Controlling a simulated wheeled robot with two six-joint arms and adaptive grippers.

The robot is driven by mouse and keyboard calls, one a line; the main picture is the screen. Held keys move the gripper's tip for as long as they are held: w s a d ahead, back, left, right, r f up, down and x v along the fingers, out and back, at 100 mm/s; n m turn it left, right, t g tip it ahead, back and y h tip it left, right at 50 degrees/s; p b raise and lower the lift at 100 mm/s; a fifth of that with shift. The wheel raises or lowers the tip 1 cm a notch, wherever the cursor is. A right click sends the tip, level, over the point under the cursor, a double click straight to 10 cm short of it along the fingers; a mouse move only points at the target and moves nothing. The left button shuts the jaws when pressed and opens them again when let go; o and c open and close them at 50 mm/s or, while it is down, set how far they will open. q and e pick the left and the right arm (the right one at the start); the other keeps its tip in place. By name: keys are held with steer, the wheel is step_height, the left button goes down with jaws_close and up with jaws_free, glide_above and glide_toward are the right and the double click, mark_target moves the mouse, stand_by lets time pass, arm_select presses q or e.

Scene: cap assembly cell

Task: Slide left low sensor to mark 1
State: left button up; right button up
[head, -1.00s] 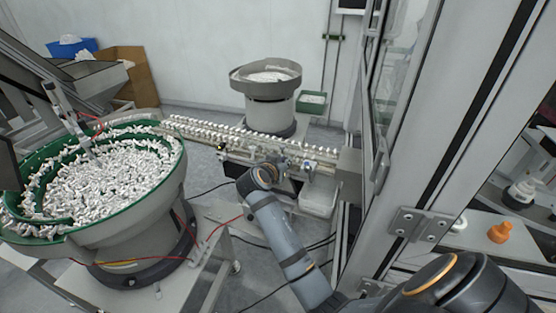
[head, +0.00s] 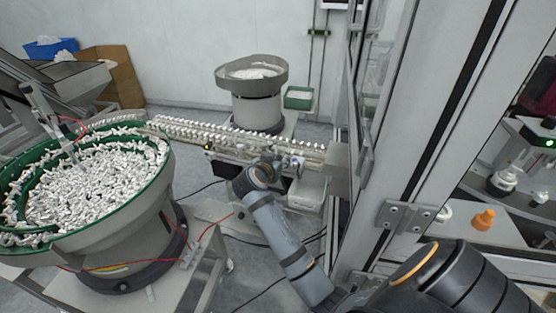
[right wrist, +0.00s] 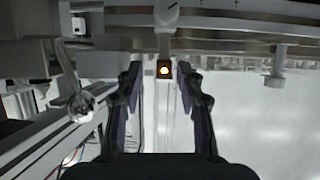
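A small sensor (right wrist: 163,70) with a bright glowing face shows in the right wrist view, on a thin upright bracket (right wrist: 165,43) under a round knob (right wrist: 163,15). My right gripper (right wrist: 162,76) is open, one finger on each side of the sensor, with a visible gap on both sides. In the head view my right gripper (head: 279,164) is at the front side of the feed rail (head: 225,134); its fingers are small and partly hidden by the wrist. The marks cannot be made out. My left gripper is not in view.
A green-rimmed bowl feeder (head: 130,215) full of white parts stands at the left. A grey bowl feeder (head: 255,100) stands behind the rail. A white bin (head: 306,193) sits below the rail, right of the gripper. A metal frame post (head: 425,130) rises at the right.

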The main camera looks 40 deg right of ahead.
step_height(320, 180, up, 10)
stand_by(0.4)
stand_by(0.4)
